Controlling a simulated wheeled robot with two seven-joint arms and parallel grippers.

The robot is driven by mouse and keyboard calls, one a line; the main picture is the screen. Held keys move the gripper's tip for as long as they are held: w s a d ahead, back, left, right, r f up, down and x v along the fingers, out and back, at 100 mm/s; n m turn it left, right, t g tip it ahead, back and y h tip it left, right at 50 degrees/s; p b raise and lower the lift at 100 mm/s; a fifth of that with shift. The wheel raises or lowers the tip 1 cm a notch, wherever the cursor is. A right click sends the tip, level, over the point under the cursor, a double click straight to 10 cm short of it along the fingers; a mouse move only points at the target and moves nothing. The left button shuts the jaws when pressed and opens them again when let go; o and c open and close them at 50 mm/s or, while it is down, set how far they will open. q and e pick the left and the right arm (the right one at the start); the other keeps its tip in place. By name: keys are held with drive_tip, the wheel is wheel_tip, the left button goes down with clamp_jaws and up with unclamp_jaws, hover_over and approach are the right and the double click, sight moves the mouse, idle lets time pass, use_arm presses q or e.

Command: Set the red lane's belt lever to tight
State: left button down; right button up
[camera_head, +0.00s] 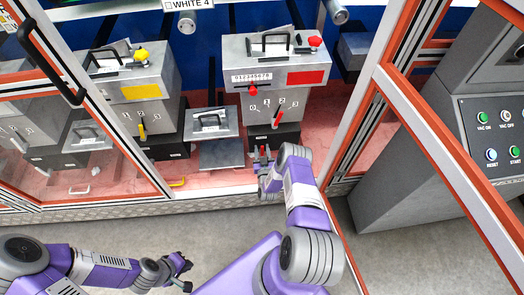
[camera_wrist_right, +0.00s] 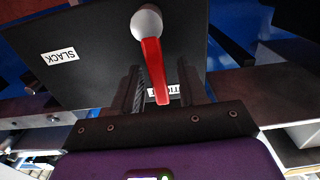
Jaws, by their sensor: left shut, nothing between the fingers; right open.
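The belt lever (camera_wrist_right: 153,62) shows in the right wrist view as a red handle on a pale round hub, on a dark panel (camera_wrist_right: 95,75). The handle hangs down from the hub, leaning slightly right. A SLACK label (camera_wrist_right: 60,56) is left of it. A second label (camera_wrist_right: 163,91) is partly hidden behind the handle and fingers. My right gripper (camera_wrist_right: 163,78) is open, its fingers on either side of the handle; I cannot tell if they touch it. In the head view my right gripper (camera_head: 263,155) is low at the red-marked unit (camera_head: 306,77). My left gripper (camera_head: 184,272) is shut and empty.
An orange-edged frame (camera_head: 415,115) and a control console (camera_head: 490,125) stand to the right of my right arm. Grey floor (camera_head: 120,228) is clear in front.

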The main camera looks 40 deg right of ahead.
drive_tip(key=p+v, duration=0.2)
drive_tip(key=v, duration=0.5)
drive_tip(key=shift+s+a, duration=0.2)
drive_tip(key=a+r+n+g+y, duration=0.2)
drive_tip(key=a+g+y, duration=0.6)
drive_tip(key=a, duration=0.8)
drive_tip(key=s+a+r+g+y, duration=0.1)
drive_tip(key=s+a+r+g, duration=0.1)
drive_tip(key=s, duration=0.3)
drive_tip(key=s+a+r+n+g+y+p, duration=0.1)
drive_tip(key=s+a+r+g+y, duration=0.1)
drive_tip(key=s+a, duration=0.3)
drive_tip(key=s+a+r+g+y, duration=0.2)
drive_tip(key=s+a+r+g, duration=0.1)
drive_tip(key=s, duration=0.4)
drive_tip(key=shift+s+a+r, duration=0.25)
drive_tip(key=shift+a+r, duration=0.35)
drive_tip(key=shift+r, duration=0.15)
